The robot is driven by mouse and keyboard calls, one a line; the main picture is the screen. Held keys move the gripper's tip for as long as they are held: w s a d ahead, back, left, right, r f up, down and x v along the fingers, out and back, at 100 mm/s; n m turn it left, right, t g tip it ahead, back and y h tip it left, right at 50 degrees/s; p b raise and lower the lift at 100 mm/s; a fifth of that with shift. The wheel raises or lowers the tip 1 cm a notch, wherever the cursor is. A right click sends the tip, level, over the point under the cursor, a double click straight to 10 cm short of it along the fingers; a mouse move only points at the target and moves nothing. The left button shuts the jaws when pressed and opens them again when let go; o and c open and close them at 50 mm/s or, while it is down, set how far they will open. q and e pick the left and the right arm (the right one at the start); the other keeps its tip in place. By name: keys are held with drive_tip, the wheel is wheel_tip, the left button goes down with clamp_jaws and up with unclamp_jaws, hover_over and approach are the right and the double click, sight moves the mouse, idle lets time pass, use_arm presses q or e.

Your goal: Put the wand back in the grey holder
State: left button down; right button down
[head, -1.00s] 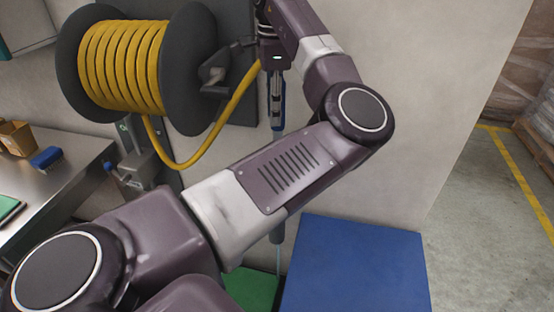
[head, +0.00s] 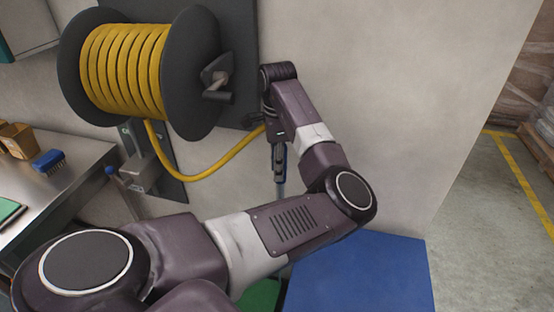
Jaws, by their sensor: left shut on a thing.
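My forearm hides the wand's lower part. A yellow hose (head: 215,168) runs from the reel up to the wand's top, by the gripper. A grey bracket (head: 141,172) on the wall below the reel, left of the gripper, looks like the grey holder. The wand is clear of it. My right gripper is not in view.
The reel (head: 130,75) with yellow hose and a crank sits on a dark wall panel. A steel bench (head: 72,172) with a blue brush (head: 48,161) stands at the left. A blue box top (head: 365,275) is at lower right. Floor beyond the wall is open.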

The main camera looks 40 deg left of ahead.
sight(280, 186)
use_arm(q)
wheel_tip(280, 186, down, 4)
drive_tip(key=shift+f+p, duration=0.15)
drive_tip(key=shift+p, duration=0.15)
drive_tip(key=shift+f+p, duration=0.4)
drive_tip(key=shift+f, duration=0.15)
drive_tip(key=c, duration=1.6)
unclamp_jaws()
drive_tip(key=shift+r, duration=0.1)
